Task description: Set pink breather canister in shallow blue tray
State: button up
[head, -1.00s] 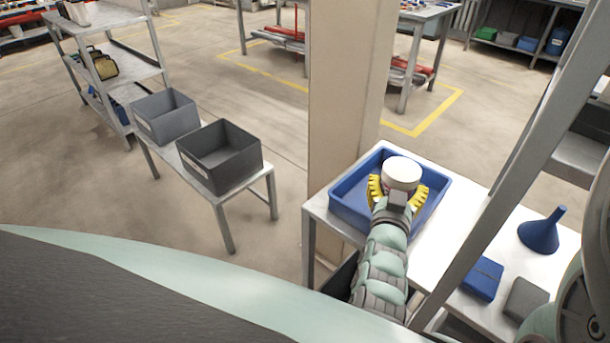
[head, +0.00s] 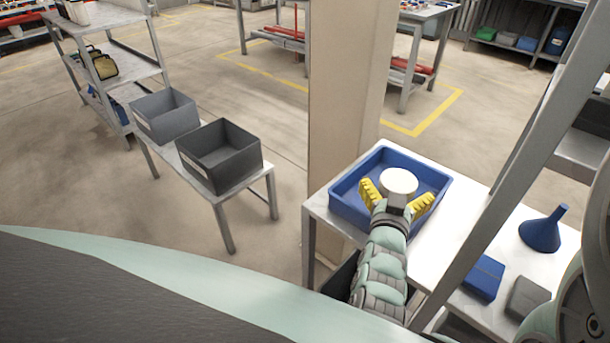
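The shallow blue tray (head: 345,205) sits on the white table at the right. A pale, cream-looking round canister (head: 399,180) is inside the tray, seen from above; no clear pink shows on it. My gripper (head: 398,191) has yellow fingers spread wide, one on each side of the canister, with gaps between them and it. The gripper is open. The canister's lower part is hidden by my gripper, so its contact with the tray floor is hard to see.
A blue funnel (head: 541,232), a blue box (head: 483,277) and a grey box (head: 527,298) stand on the table at right. A slanted grey post (head: 500,205) crosses in front. A beige column (head: 343,110) rises behind. Two grey bins (head: 219,160) stand on a left bench.

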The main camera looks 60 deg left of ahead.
jog(key=shift+r, duration=0.3)
jog(key=shift+r+p, duration=0.5)
jog(key=v, duration=1.2)
jog(key=shift+f+b, duration=0.2)
jog(key=shift+b, duration=0.1)
jog(key=shift+s, duration=0.1)
